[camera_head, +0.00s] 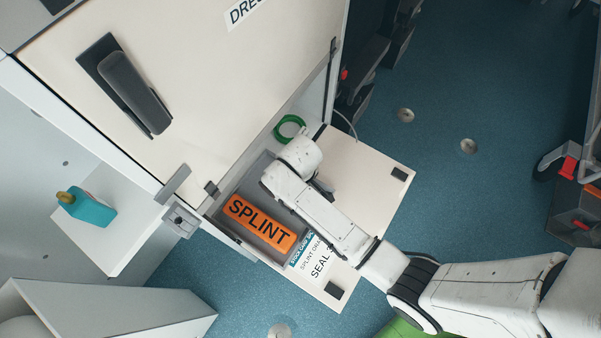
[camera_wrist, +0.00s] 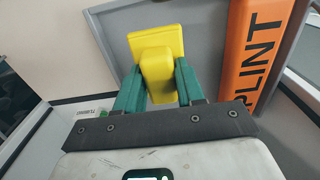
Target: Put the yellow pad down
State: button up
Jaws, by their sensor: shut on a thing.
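The yellow pad (camera_wrist: 156,40) is between the green fingers of my gripper (camera_wrist: 157,86) in the wrist view. The gripper is shut on it. The pad is in front of a grey surface, and I cannot tell whether it touches it. In the head view my arm hides the pad and most of the gripper, over the grey tray (camera_head: 247,178) in the open cabinet. An orange splint pack (camera_head: 259,222) lies in the tray; it also shows at the right of the wrist view (camera_wrist: 254,45).
A lowered cream flap (camera_head: 372,178) extends in front of the cabinet. A green ring (camera_head: 289,128) lies behind my wrist. A printed label (camera_head: 316,261) is beside the splint. A teal bottle (camera_head: 90,209) stands on a white ledge at left. Blue floor (camera_head: 440,90) is open at upper right.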

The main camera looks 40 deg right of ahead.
jog(key=shift+w+f, duration=0.2)
jog(key=shift+f, duration=0.1)
jog(key=shift+f+b, duration=0.65)
jog(key=shift+f, duration=0.9)
jog(key=shift+f, duration=0.2)
jog(key=o, duration=0.9)
